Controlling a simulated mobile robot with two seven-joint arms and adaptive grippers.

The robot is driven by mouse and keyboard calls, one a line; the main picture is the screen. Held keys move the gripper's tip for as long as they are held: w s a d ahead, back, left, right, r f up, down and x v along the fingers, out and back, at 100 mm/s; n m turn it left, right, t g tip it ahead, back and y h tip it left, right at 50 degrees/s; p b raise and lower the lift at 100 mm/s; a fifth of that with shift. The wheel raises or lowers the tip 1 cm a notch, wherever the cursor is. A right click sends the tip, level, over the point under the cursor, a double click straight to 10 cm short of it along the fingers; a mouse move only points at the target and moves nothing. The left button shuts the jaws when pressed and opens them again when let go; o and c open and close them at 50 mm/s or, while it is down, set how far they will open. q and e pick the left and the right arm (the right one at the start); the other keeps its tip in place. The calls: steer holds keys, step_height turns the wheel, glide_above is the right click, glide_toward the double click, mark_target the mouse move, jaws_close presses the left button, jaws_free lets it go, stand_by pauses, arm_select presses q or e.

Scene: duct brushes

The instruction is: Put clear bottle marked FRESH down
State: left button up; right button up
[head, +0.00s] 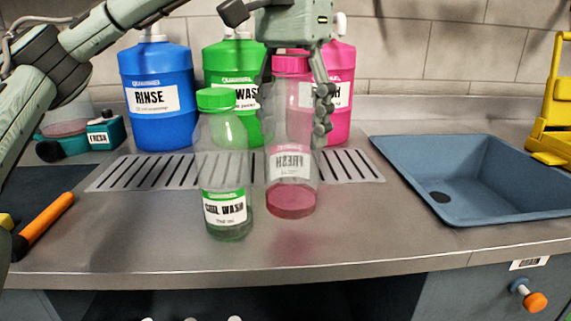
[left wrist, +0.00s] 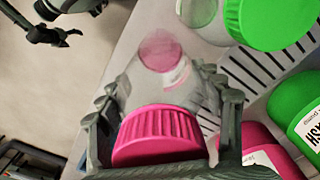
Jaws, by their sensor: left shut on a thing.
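The clear bottle marked FRESH (head: 290,191) has a pink cap and pink liquid at its bottom. It is upright over the counter, beside the green-capped clear bottle. Its FRESH lettering looks reversed. My left gripper (head: 296,100) comes down from above and is shut on this bottle's upper part. In the left wrist view, the pink cap (left wrist: 158,137) sits between the fingers of my left gripper (left wrist: 165,105). I cannot tell whether the bottle's base touches the counter.
A green-capped bottle (head: 226,205) stands close at left. Large blue (head: 157,95), green (head: 228,58) and pink (head: 341,95) jugs stand behind. A slotted drain strip (head: 135,172) crosses the counter. A blue sink (head: 480,165) is at right. Counter between bottle and sink is clear.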

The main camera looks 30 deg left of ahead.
mark_target(292, 152)
arm_select(q)
step_height(292, 152, down, 4)
steer(key=shift+r+b, duration=0.15)
steer(key=shift+b, duration=0.45)
steer(key=shift+f, duration=0.25)
arm_select(e)
step_height(292, 152, up, 3)
steer(key=shift+w+d+r, duration=0.1)
steer(key=shift+w+r, duration=0.05)
arm_select(q)
steer(key=shift+f, duration=0.1)
steer(key=shift+f, duration=0.15)
steer(key=o, duration=1.2)
arm_select(e)
steer(key=shift+r, duration=0.1)
arm_select(q)
steer(key=shift+o, duration=0.2)
